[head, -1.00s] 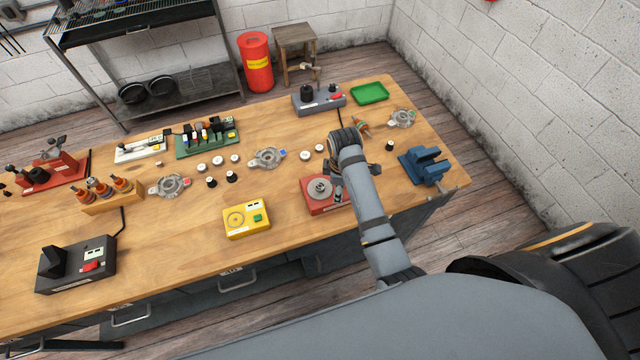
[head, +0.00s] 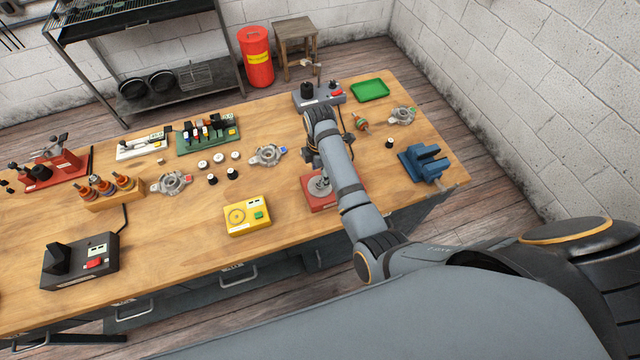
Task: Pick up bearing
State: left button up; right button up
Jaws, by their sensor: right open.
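Several small round parts that look like bearings stand mid-table: pale ones (head: 218,158) in a row and dark ones with light tops (head: 232,174) just in front. A lone dark one (head: 389,143) stands to the right of my right arm. My right gripper (head: 312,166) hangs over the table, behind the red fixture (head: 318,204), open, its fingers small and partly hidden by my own wrist. Nothing shows between them. The spot where two pale round parts stood is covered by my right arm and gripper. My left gripper is out of view.
A yellow box (head: 247,215) stands at the front. A silver housing (head: 268,155) lies left of my gripper. A grey device (head: 318,95), green tray (head: 370,90), rotor (head: 360,122) and blue vise (head: 425,163) stand behind and right. Bare wood lies around the yellow box.

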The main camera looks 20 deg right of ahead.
notch_tip(320, 180, down, 4)
jog(key=shift+s+f, duration=0.1)
jog(key=shift+s, duration=0.05)
grip_shut()
dwell(0.3)
